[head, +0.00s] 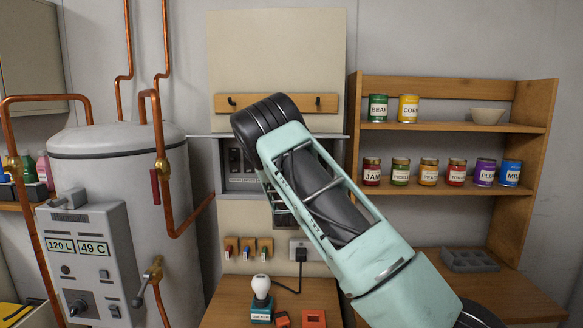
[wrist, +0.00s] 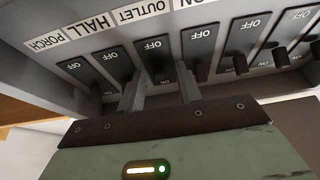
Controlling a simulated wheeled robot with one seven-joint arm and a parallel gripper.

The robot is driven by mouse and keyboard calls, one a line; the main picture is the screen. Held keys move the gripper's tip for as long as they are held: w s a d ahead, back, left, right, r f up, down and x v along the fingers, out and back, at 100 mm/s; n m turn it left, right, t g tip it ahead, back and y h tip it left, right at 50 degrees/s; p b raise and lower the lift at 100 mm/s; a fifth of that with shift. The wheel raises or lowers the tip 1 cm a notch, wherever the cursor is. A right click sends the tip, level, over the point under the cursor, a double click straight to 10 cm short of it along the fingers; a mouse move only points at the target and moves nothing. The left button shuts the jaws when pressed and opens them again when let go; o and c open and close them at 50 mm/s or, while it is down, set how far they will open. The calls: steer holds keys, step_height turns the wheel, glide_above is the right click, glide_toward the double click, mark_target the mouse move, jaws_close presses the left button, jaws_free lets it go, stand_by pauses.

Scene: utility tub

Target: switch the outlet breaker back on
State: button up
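The breaker panel (wrist: 225,20) fills the top of the wrist view, a row of dark switches marked OFF at their upper ends. Labels read PORCH, HALL and OUTLET from the left. The outlet breaker (wrist: 153,57) is below the OUTLET label. My gripper (wrist: 161,73) is just below and in front of it, fingers apart, one toward each side of its lower part. I see nothing held; contact is unclear. The outlet breaker's lever position cannot be told. In the head view the panel (head: 238,183) is partly hidden behind my arm, which also hides the fingers.
Other breaker levers (wrist: 240,63) stick out to the right of my fingers. Left of the panel are copper pipes (head: 166,190) and a water tank (head: 115,150). A shelf (head: 450,128) with cans and jars stands right. A bulb (head: 261,287) is on the bench below.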

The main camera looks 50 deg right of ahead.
jaws_close()
steer(key=g+y+p, duration=0.1)
steer(key=r+g+y+p, duration=0.1)
steer(key=y, duration=0.1)
steer(key=shift+s+r+g, duration=0.1)
steer(key=shift+r+g, duration=0.2)
steer(key=shift+g, duration=0.1)
jaws_free()
steer(key=shift+a, duration=0.1)
